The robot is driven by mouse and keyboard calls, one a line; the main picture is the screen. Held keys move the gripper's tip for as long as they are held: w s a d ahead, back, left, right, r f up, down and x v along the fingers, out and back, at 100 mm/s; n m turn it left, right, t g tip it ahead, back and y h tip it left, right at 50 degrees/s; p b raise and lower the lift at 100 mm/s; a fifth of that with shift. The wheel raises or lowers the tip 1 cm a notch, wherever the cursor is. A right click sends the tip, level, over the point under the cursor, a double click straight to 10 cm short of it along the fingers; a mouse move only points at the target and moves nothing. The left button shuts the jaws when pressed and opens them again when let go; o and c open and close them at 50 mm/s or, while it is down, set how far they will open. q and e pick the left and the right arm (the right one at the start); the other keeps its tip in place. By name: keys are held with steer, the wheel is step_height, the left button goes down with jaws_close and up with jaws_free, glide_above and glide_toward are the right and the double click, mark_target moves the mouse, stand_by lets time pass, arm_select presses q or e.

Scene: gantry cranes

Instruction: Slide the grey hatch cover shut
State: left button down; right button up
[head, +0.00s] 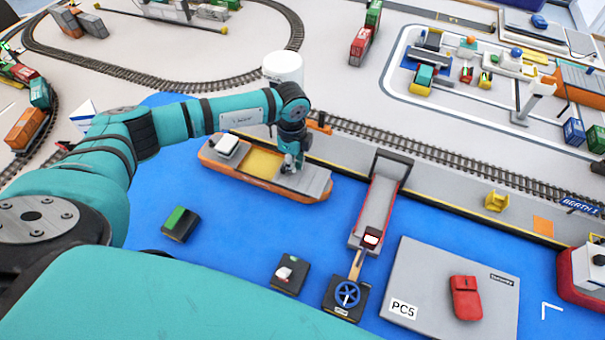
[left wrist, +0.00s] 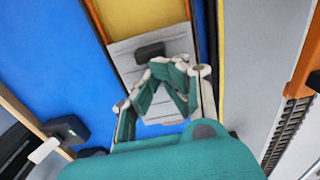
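The grey hatch cover (head: 315,181) lies on the right part of a small orange-hulled ship (head: 262,182). Left of it the yellow hold (head: 258,162) stands open. In the left wrist view the cover (left wrist: 128,62) shows as a ridged grey plate with a dark block-like handle (left wrist: 149,51), beside the yellow hold (left wrist: 145,16). My left gripper (head: 290,168) points down over the cover. In the wrist view its fingertips (left wrist: 168,64) come together close to the handle, on the side away from the hold. Nothing shows between them. Contact with the handle is unclear. My right gripper is out of view.
A quay wall with a railway track (head: 400,152) runs behind the ship. A white cylinder (head: 283,67) stands behind my left wrist. A grey-and-red ramp (head: 375,205), a blue-wheel box (head: 346,296) and a grey panel (head: 440,270) lie right.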

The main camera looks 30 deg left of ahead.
arm_select(q)
steer(key=shift+a, duration=0.1)
stand_by(0.4)
steer(key=shift+s+a, duration=0.2)
steer(key=shift+a, duration=2.3)
steer(key=shift+s+a+f, duration=0.1)
steer(key=shift+s+a, duration=0.05)
steer(key=shift+a, duration=1.4)
steer(key=shift+s+a, duration=0.15)
steer(key=shift+a, duration=1.4)
steer(key=shift+w+d+r, duration=0.1)
steer(key=shift+d+r, duration=0.2)
steer(key=shift+d, duration=0.35)
step_height(320, 180, up, 10)
steer(key=p, duration=0.8)
